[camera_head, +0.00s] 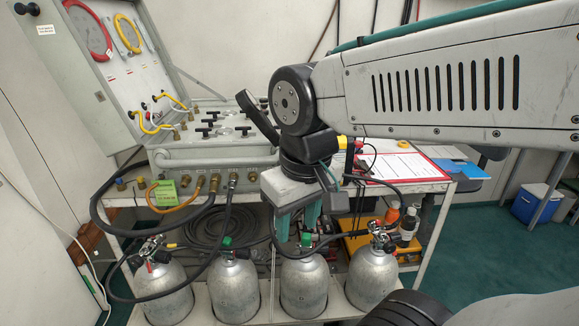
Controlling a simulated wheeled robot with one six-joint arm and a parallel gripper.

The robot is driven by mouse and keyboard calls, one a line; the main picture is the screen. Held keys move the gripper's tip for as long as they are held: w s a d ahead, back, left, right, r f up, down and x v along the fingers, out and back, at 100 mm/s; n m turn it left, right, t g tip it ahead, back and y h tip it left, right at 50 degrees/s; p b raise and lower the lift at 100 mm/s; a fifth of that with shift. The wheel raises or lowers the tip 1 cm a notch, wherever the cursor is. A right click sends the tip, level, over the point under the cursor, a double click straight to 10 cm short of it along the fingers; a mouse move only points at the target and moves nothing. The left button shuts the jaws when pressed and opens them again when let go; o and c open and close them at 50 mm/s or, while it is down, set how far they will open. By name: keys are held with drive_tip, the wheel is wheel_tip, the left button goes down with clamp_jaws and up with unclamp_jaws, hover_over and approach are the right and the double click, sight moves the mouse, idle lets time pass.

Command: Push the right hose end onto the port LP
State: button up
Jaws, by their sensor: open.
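The air panel case (215,155) stands open on the bench, with a row of brass ports (214,183) along its front. I cannot read any port label, so I cannot tell which is LP. Black hoses (228,215) and an orange hose (180,207) run at these ports. I cannot make out which loose end is the right hose end. My gripper (298,228) hangs right of the port row, in front of the bench edge. Its green fingers point down, apart, with nothing seen between them. My arm and gripper hide part of the bench behind.
Several silver cylinders (304,285) with valves stand in a low rack below. A green tag (163,195) hangs at the bench's front left. A red clipboard (432,175) lies on the right. A coiled black hose (205,228) and bottles (408,226) sit on the lower shelf.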

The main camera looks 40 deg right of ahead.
drive_tip(key=w+d+f+m+t+h, duration=0.15)
drive_tip(key=w+d, duration=0.25)
drive_tip(key=w, duration=0.4)
drive_tip(key=w+d+f+m, duration=0.1)
drive_tip(key=w+d+m, duration=0.15)
drive_tip(key=w, duration=0.55)
drive_tip(key=w+d+f, duration=0.3)
drive_tip(key=w+f, duration=0.1)
drive_tip(key=w+d+f+m, duration=0.1)
drive_tip(key=w+d+f, duration=0.2)
drive_tip(key=w+f, duration=0.2)
drive_tip(key=w+d+f+m, duration=0.1)
drive_tip(key=w+d+f, duration=0.3)
drive_tip(key=w+f, duration=0.1)
drive_tip(key=shift+w+t+h, duration=0.25)
drive_tip(key=shift+t+h, duration=0.1)
clamp_jaws()
